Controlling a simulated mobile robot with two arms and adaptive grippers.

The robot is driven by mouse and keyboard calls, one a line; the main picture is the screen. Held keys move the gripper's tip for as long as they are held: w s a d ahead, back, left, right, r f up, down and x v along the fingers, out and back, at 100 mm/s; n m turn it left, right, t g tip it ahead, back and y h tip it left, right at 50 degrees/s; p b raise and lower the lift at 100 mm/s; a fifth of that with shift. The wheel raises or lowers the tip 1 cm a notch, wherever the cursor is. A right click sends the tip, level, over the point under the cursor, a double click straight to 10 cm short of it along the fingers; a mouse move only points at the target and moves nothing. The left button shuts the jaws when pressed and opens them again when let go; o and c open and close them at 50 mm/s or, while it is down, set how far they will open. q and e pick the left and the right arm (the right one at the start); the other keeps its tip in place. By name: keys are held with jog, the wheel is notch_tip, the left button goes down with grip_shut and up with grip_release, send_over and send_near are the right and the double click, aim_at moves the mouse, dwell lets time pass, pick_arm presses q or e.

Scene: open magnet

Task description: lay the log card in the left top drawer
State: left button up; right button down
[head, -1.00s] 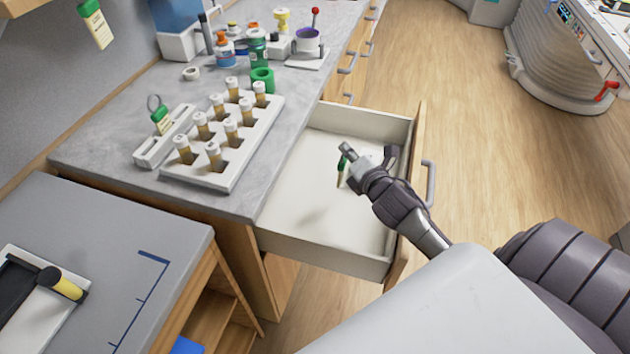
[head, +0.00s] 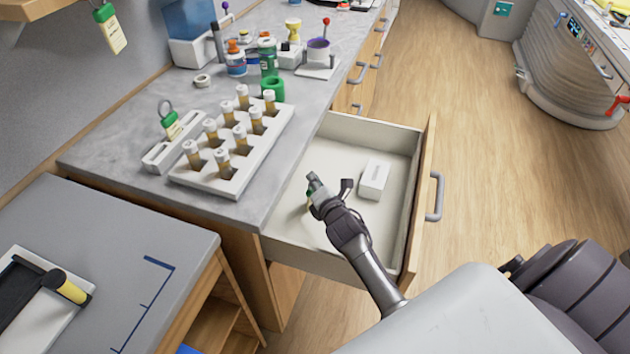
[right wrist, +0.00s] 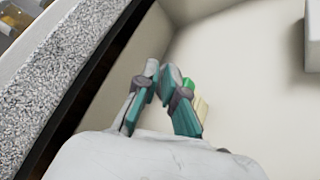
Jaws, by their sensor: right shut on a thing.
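The left top drawer (head: 345,127) is pulled open under the grey counter. My right gripper (head: 312,182) is over the drawer's inside, toward its counter side. It is shut on the log card, a small cream tag with a green end. In the head view only a bit of the card's green (head: 309,204) shows, the rest being hidden by the gripper. In the right wrist view the card (right wrist: 201,108) shows partly behind a finger of the gripper (right wrist: 161,72). I cannot tell whether the card touches the drawer floor. My left gripper is not in view.
A white box (head: 374,180) lies in the drawer, right of my gripper. The drawer floor around them is bare. A white rack (head: 205,178) of capped vials stands near the counter edge. Similar green-topped tags sit on a holder (head: 171,124) and hang on the wall (head: 110,32).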

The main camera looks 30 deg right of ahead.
jog(key=shift+f, duration=0.1)
jog(key=c, duration=1.3)
grip_release()
jog(key=shift+o, duration=0.2)
jog(key=v, duration=1.2)
jog(key=shift+r, duration=0.25)
